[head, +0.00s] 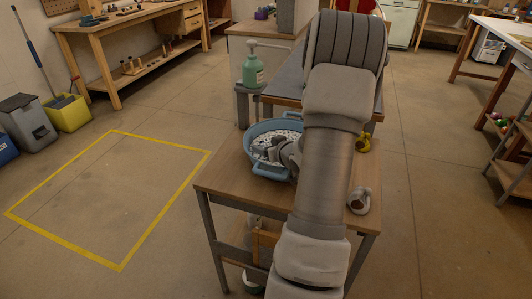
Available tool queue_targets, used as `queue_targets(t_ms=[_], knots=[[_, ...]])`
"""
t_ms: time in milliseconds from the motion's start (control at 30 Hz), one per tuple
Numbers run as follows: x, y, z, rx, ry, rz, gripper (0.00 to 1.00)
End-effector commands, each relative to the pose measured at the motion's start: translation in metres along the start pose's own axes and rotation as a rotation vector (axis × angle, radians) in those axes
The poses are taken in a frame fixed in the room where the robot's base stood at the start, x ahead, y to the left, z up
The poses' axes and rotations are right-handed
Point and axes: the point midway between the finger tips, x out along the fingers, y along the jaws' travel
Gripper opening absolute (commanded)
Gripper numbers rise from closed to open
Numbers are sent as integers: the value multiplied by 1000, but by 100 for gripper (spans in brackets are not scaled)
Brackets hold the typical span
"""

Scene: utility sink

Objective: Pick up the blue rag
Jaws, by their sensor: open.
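I cannot make out a blue rag in the head view. A light blue basin (268,173) with side handles stands on a small wooden table (232,180), with pale, speckled contents inside. My gripper (272,150) is open at the basin, over or among these contents. It is small and partly hidden by my own arm, which crosses the middle of the view and covers the basin's right side. I see nothing held in the gripper.
A green pump bottle (253,66) stands behind the basin. A yellow object (362,142) and a white and brown mug-like object (359,200) are on the table right of my arm. Floor inside the yellow taped outline (165,142) is clear.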

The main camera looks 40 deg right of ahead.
Motion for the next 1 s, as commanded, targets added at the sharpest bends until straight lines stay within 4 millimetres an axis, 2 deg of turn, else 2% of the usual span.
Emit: queue_targets(t_ms=[133, 500, 1000], knots=[[0, 0, 0, 0, 0, 0, 66], [-1, 0, 0, 0, 0, 0, 0], [-5, 3, -4, 0, 1, 2, 0]])
